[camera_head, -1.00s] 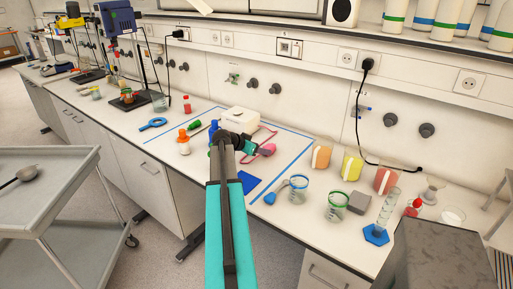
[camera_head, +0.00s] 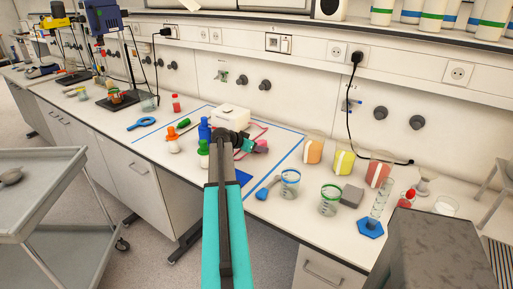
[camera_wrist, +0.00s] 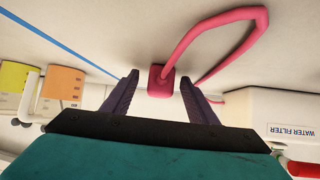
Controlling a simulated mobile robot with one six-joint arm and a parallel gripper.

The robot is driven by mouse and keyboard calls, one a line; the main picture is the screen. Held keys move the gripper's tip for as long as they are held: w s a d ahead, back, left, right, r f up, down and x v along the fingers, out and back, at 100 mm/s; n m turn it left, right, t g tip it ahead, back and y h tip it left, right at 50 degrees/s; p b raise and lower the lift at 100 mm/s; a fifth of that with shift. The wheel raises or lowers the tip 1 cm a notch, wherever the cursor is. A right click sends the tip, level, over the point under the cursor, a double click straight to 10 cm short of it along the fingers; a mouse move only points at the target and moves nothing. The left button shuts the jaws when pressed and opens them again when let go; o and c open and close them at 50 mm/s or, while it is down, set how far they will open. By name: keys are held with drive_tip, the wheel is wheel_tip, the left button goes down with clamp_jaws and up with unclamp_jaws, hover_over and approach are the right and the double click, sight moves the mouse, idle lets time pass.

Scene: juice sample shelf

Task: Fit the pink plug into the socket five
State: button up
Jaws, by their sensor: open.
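The pink plug (camera_head: 262,146) lies on the bench beside my gripper (camera_head: 246,145), which partly hides it in the head view. In the wrist view the plug (camera_wrist: 161,80) sits between the tips of my open gripper (camera_wrist: 160,84), with a gap on both sides. Its pink cable (camera_wrist: 225,18) loops away.
The white water filter box (camera_head: 230,117) stands close behind my gripper; it also shows in the wrist view (camera_wrist: 270,118). Coloured bottles stand to the left. Beakers (camera_head: 289,184) and juice jugs (camera_head: 314,149) stand to the right. A black cord (camera_head: 353,110) hangs from the rail.

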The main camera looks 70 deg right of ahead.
clamp_jaws()
drive_tip(key=shift+r+p, duration=0.35)
drive_tip(key=shift+r, duration=2.15)
drive_tip(key=shift+r, duration=0.1)
